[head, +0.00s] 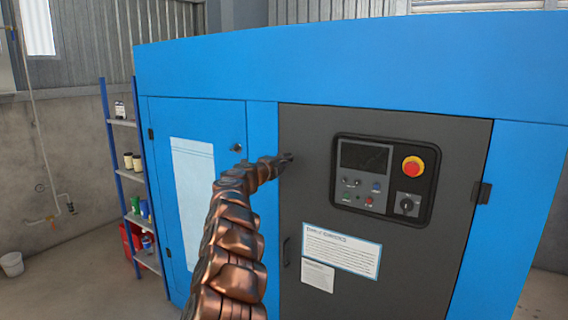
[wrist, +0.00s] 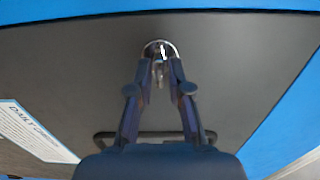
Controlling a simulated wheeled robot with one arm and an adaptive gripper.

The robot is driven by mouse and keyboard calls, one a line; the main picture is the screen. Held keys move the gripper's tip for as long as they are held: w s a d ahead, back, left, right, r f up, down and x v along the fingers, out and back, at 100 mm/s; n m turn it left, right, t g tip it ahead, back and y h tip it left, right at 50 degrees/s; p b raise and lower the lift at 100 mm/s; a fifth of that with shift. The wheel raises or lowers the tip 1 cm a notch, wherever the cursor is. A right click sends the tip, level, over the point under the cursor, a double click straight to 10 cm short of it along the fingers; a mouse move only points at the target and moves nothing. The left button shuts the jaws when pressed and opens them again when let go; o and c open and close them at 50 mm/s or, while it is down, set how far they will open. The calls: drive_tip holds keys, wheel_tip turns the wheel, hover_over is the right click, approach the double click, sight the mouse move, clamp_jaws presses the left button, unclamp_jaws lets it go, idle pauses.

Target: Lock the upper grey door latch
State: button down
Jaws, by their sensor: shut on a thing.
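The upper grey door latch (wrist: 160,47) is a small round metal fitting with a short key-like piece, near the edge of the grey door (head: 380,120). In the wrist view my gripper (wrist: 160,78) reaches it with both fingers closed in on the small piece. In the head view my gripper (head: 284,160) is at the upper left part of the grey door, and it hides most of the latch. I cannot tell the latch's turn angle clearly.
A control panel (head: 382,180) with a red knob is right of my gripper. A dark door handle (head: 286,252) and white labels (head: 341,250) are lower down. The blue door (head: 195,125) at left has its own latch (head: 238,147). A shelf rack (head: 125,123) stands further left.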

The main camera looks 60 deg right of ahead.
idle(0.4)
drive_tip(key=c, duration=1.3)
unclamp_jaws()
drive_tip(key=shift+o, duration=0.2)
drive_tip(key=shift+s+a, duration=0.1)
drive_tip(key=shift+a, duration=2.35)
drive_tip(key=a, duration=0.7)
drive_tip(key=shift+s, duration=0.2)
